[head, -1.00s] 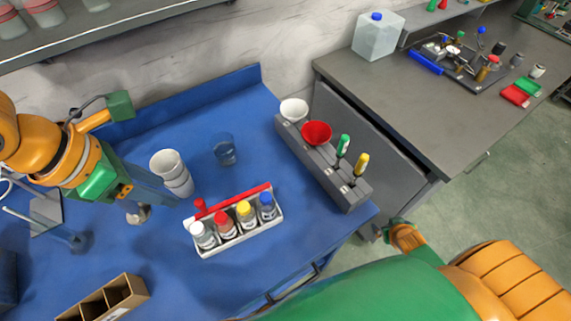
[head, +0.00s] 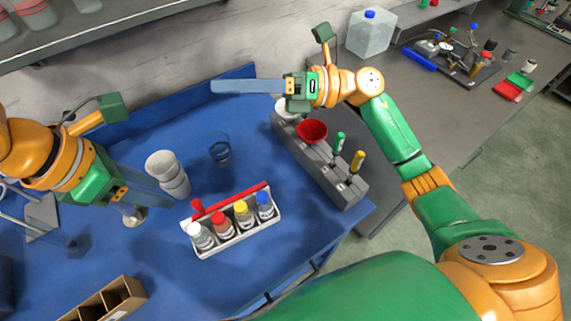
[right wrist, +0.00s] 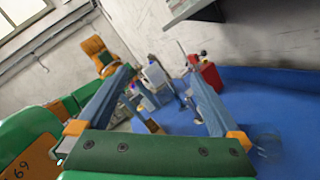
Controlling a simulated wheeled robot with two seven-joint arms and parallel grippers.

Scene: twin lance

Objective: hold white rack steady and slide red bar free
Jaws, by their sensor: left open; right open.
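The white rack (head: 240,238) stands on the blue table, holding a row of bottles with white, red, yellow and blue caps. The red bar (head: 243,198) lies along the rack's far side, with a red upright knob near its left end. My left gripper (head: 128,222) is open, left of the rack and apart from it; its exact fingertips are hard to make out. My right gripper (head: 215,87) is open and empty above the table's far edge, well beyond the rack. Its spread fingers show in the right wrist view (right wrist: 160,75), where I cannot make out the rack.
Stacked white cups (head: 168,172) and a clear glass (head: 220,151) stand behind the rack. A grey block (head: 325,165) with a red funnel (head: 311,131) and screwdrivers stands to the right. A divided brown box (head: 104,302) is at front left.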

